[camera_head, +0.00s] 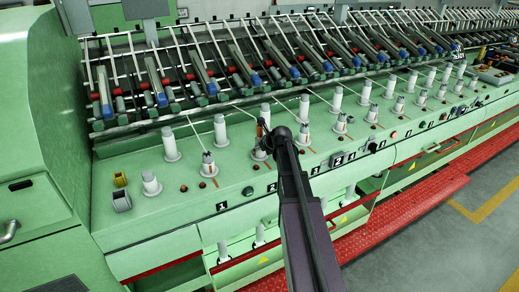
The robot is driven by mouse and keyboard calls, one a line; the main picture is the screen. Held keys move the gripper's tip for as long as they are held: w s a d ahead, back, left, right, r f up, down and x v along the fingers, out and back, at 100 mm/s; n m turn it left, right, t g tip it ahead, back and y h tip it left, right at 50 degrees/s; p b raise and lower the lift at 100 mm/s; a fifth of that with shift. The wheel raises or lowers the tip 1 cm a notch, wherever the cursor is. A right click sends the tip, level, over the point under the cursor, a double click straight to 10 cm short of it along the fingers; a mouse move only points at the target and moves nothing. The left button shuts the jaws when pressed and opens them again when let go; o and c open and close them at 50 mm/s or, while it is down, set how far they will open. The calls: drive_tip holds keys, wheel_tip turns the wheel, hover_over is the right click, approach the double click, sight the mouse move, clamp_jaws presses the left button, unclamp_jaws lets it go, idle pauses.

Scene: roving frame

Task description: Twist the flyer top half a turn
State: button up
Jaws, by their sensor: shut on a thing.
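The green roving frame (140,228) carries rows of white flyer tops on its top deck. My gripper (264,134) is at the end of my dark arm, which reaches in from the bottom of the view. It is shut on a flyer top (258,154) in the front row, near the printed number 2. Only the lower white part of that top shows clearly; my gripper hides the rest, and its turn angle cannot be read. The neighbouring flyer tops on the left (208,166) and right (303,138) stand upright and apart from my gripper.
A back row of white tops (220,130) stands close behind. Beyond it are drafting arms with blue ends (162,99) and red rollers. A tall green housing (50,110) is at the left. A red step (420,197) runs along the front; grey floor (450,245) is clear.

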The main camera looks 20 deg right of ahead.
drive_tip(key=shift+m+h, duration=0.5)
drive_tip(key=shift+m, duration=0.2)
drive_tip(key=o, duration=1.1)
drive_tip(key=shift+w+d+n+y, duration=0.1)
drive_tip(key=shift+n+y, duration=0.4)
drive_tip(key=shift+n, duration=0.2)
drive_tip(key=shift+n+y, duration=0.7)
drive_tip(key=shift+n, duration=0.2)
